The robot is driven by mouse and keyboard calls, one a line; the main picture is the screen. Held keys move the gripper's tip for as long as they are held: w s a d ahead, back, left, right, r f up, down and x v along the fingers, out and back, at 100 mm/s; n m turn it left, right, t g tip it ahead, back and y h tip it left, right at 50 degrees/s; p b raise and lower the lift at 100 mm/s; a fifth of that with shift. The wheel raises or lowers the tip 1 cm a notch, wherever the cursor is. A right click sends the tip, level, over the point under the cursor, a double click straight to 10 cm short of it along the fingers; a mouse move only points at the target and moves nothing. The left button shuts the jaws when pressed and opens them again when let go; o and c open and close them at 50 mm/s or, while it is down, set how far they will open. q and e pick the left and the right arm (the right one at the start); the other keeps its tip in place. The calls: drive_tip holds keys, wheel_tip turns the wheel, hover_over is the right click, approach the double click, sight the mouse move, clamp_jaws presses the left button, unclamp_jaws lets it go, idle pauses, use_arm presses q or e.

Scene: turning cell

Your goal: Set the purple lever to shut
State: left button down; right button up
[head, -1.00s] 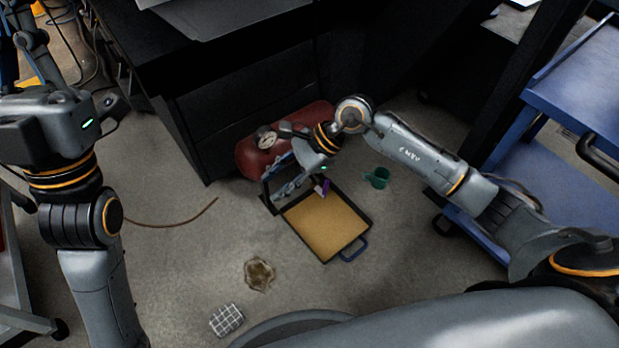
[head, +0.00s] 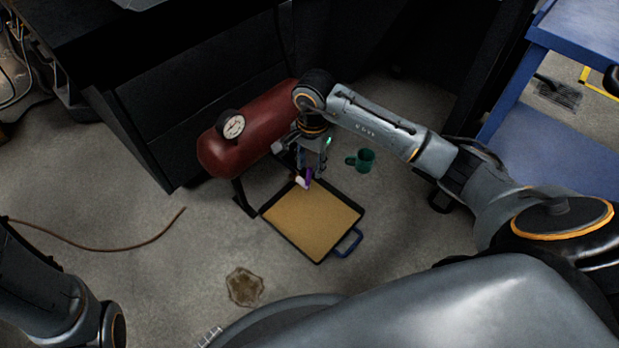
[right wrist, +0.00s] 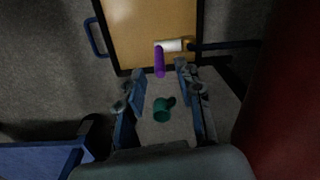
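The purple lever (head: 309,176) sits on a small white valve (head: 301,183) beside the red tank, above the tray. In the right wrist view the lever (right wrist: 159,62) stands out from the white valve body (right wrist: 169,45), roughly square to the dark pipe (right wrist: 215,45) behind it. My right gripper (head: 313,166) is over the lever, fingers pointing down. In the right wrist view its fingers (right wrist: 160,76) are spread, with the lever's free end between the tips and a gap visible on each side. My left gripper is out of view; only part of its arm shows at lower left.
A red tank (head: 245,135) with a gauge (head: 233,126) stands behind the tray (head: 290,246). A green mug (head: 366,160) is on the floor right of my gripper. A brown stain (head: 244,287) and a hose (head: 120,249) lie on the floor. A blue cart (head: 570,130) is at right.

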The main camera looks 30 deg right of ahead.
sight(310, 168)
wheel_tip(310, 168, down, 3)
drive_tip(key=shift+f+b, duration=0.15)
drive_tip(key=shift+b, duration=0.5)
clamp_jaws()
